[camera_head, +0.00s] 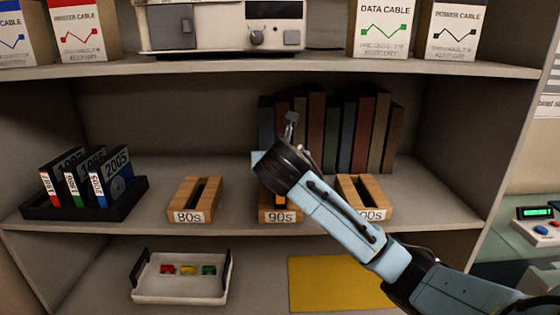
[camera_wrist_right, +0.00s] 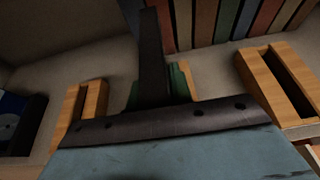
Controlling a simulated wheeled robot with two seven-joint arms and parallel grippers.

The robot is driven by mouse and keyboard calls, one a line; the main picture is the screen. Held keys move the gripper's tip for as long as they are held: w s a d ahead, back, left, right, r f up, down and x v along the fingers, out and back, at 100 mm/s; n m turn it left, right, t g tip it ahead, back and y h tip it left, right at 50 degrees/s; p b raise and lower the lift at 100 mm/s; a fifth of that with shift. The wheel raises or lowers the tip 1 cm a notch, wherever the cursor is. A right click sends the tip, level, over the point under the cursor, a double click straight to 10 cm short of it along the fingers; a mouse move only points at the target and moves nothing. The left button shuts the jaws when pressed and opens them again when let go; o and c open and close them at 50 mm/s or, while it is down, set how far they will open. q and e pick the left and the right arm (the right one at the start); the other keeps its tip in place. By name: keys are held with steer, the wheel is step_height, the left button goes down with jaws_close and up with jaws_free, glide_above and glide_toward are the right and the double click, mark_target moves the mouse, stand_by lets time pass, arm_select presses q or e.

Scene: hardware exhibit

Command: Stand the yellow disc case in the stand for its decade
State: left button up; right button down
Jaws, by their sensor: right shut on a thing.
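The yellow disc case (camera_head: 279,200) is mostly hidden by my right arm in the head view. My right gripper (camera_head: 291,125) is above and behind that stand, shut on the case. In the right wrist view, green surfaces (camera_wrist_right: 184,82) show beside the dark finger; I cannot tell how deep the case sits. The 80s stand (camera_head: 190,205) has an empty slot. The 00s stand (camera_head: 365,200) is partly covered by my arm; its slot looks empty. My left gripper is out of view.
A black rack (camera_head: 130,198) at the left holds cases marked 1987, 2005 and one between. A row of books (camera_head: 330,130) stands behind the stands. The shelf above holds boxes and a device (camera_head: 220,27). A white tray (camera_head: 180,288) is below.

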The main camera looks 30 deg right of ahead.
steer(key=shift+f+b, duration=0.3)
steer(key=shift+f, duration=1.1)
steer(key=c, duration=1.2)
jaws_free()
steer(key=shift+o, duration=0.2)
steer(key=s+a, duration=0.4)
steer(key=s, duration=0.3)
steer(key=shift+p, duration=0.3)
steer(key=shift+a, duration=0.1)
